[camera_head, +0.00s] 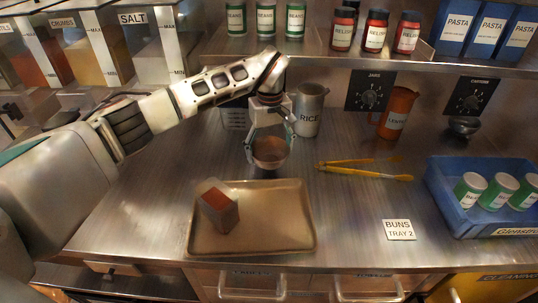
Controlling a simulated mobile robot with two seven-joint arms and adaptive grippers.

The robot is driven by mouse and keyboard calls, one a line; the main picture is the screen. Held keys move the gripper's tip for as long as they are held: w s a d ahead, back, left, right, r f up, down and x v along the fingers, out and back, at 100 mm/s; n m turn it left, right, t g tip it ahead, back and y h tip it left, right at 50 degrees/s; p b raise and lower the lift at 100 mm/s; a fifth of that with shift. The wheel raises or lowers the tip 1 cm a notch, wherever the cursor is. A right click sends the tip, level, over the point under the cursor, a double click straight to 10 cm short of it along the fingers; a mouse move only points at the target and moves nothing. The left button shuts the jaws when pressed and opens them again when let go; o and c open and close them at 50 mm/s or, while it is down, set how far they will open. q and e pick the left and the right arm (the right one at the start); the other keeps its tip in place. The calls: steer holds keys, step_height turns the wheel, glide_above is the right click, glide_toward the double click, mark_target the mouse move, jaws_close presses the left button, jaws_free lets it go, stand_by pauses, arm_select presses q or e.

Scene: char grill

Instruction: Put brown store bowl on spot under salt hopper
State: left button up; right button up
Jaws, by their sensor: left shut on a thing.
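The brown bowl (271,159) is in the middle of the counter's back half, behind the tan tray. My left gripper (267,136) points down from above and is shut on the bowl. I cannot tell whether the bowl touches the counter or hangs just above it. The salt hopper (166,52) with its SALT label is at the upper left. My left arm crosses in front of the area below the hopper and partly hides it; I see no clear marked spot there. My right gripper is not in view.
A tan tray (293,224) holds a box with a reddish-brown top (219,207). Yellow tongs (365,171) lie to the right. A blue crate (450,203) with cans is at far right. The counter left of the tray is clear.

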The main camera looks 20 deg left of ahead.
arm_select(q)
steer(key=shift+f, duration=1.15)
steer(key=shift+f, duration=0.15)
steer(key=o, duration=1.2)
